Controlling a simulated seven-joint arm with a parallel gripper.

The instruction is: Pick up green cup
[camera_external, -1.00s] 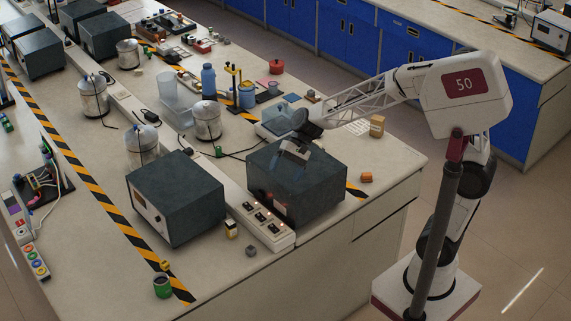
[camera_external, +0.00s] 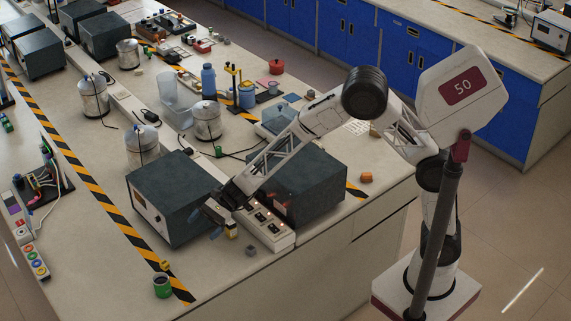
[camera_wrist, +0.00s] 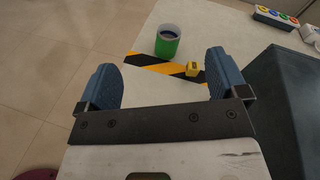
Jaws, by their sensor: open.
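The green cup (camera_external: 162,286) stands upright near the front left edge of the bench, beside the yellow-black tape. In the wrist view the green cup (camera_wrist: 167,41) shows its open top and dark inside, ahead of my fingers. My gripper (camera_external: 210,220) is above the bench near the front of the dark box, to the right of the cup and apart from it. In the wrist view my gripper (camera_wrist: 164,85) has its two blue fingers wide apart with nothing between them.
A small yellow block (camera_wrist: 192,69) sits on the striped tape (camera_wrist: 150,63) close to the cup. The dark box (camera_external: 175,198) stands beside my gripper, with a power strip (camera_external: 262,228) and a small grey block (camera_external: 250,250) to the right. The bench around the cup is mostly clear.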

